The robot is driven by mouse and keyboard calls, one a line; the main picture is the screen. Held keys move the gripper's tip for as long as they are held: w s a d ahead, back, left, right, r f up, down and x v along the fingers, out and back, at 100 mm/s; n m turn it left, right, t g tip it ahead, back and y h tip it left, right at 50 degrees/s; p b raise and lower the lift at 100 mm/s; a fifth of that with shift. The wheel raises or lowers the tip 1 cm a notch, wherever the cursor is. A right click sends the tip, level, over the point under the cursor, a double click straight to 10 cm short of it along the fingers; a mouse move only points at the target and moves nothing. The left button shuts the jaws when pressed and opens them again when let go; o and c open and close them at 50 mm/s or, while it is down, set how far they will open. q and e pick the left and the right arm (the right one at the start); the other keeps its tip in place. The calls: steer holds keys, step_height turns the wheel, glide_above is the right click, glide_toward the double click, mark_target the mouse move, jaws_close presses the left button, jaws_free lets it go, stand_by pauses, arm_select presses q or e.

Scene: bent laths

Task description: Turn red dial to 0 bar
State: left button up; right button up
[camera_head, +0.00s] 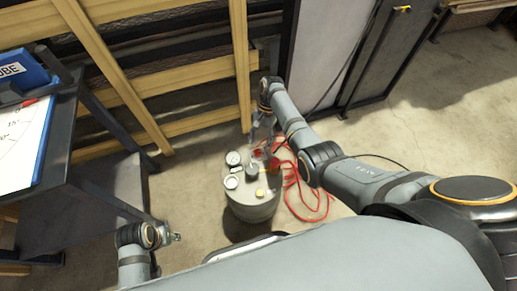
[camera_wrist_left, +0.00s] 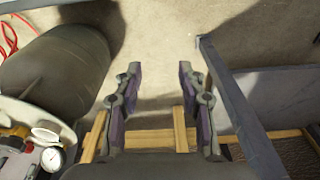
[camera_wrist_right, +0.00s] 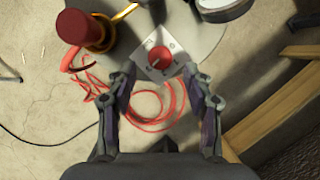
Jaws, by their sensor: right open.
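The red dial (camera_wrist_right: 160,58) sits on a pale square plate (camera_wrist_right: 178,47) with small dark marks around it, on the grey tank, in the right wrist view. The marks are too small to read. My right gripper (camera_wrist_right: 160,74) is open, its two fingers apart on either side of the dial's plate, with nothing between them. In the head view the right gripper (camera_head: 262,132) hangs over the far side of the tank top (camera_head: 248,205), and the dial is hard to make out there. My left gripper (camera_wrist_left: 160,74) is open and empty, away from the tank.
A red handle (camera_wrist_right: 82,27) with a brass fitting stands beside the dial. Red hose (camera_head: 310,205) lies on the floor. A wooden frame (camera_head: 243,70) stands behind; a dark bench (camera_head: 62,130) is left.

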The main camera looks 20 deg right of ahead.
mark_target(258, 151)
steer(key=shift+b+x, duration=0.4)
steer(key=shift+x, duration=1.3)
arm_select(q)
steer(key=r, duration=0.3)
steer(key=shift+s+d, duration=0.3)
steer(key=shift+d, duration=0.1)
arm_select(e)
jaws_close()
